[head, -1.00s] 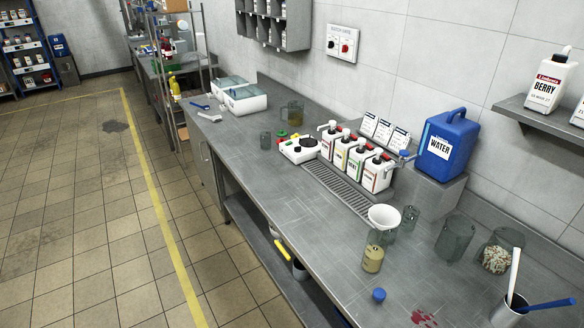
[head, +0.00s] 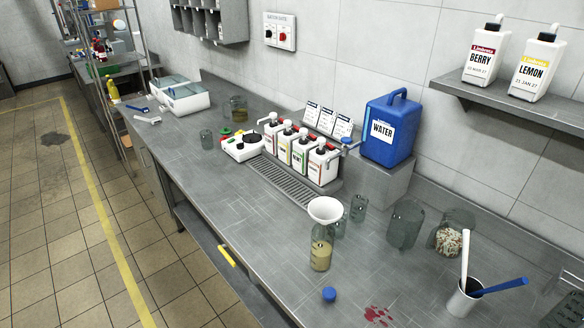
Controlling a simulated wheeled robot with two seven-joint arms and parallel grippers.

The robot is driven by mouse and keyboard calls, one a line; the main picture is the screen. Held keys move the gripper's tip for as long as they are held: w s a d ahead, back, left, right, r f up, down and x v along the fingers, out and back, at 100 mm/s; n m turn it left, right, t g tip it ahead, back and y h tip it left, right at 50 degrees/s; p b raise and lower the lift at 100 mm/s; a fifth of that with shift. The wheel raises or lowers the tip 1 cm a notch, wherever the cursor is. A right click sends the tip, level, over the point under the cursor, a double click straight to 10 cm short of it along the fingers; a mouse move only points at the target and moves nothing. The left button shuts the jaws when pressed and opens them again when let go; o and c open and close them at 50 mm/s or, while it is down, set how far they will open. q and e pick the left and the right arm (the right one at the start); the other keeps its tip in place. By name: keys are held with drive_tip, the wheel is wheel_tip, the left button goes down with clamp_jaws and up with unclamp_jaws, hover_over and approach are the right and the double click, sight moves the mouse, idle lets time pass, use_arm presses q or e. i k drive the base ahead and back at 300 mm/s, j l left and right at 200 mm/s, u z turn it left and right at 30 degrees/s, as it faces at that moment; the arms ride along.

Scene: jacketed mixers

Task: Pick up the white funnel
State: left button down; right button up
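The white funnel (head: 325,209) sits mouth up on top of a clear bottle (head: 321,252) holding pale yellow liquid, on the steel counter. It appears to rest in the bottle's neck. A blue cap (head: 329,294) lies on the counter in front of the bottle. Neither of my grippers is in view.
Glass beakers (head: 404,224) stand right of the funnel, with a jar of pellets (head: 450,236) and a cup of utensils (head: 464,299). Behind are pump bottles (head: 301,150) and a blue water jug (head: 388,128). A red spill (head: 379,315) marks the front. The counter (head: 255,226) left of the bottle is clear.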

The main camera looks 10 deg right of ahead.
sight(326, 210)
drive_tip(key=j+z, duration=0.15)
drive_tip(key=z, duration=0.25)
drive_tip(key=j+z, duration=0.2)
drive_tip(key=z, duration=0.2)
drive_tip(key=i+z, duration=0.1)
drive_tip(key=z, duration=1.65)
drive_tip(key=j+u, duration=0.15)
drive_tip(key=u, duration=0.35)
drive_tip(key=j+u, duration=0.2)
drive_tip(key=u, duration=0.3)
drive_tip(key=j+u, duration=0.15)
drive_tip(key=u, duration=0.3)
drive_tip(key=j, duration=0.1)
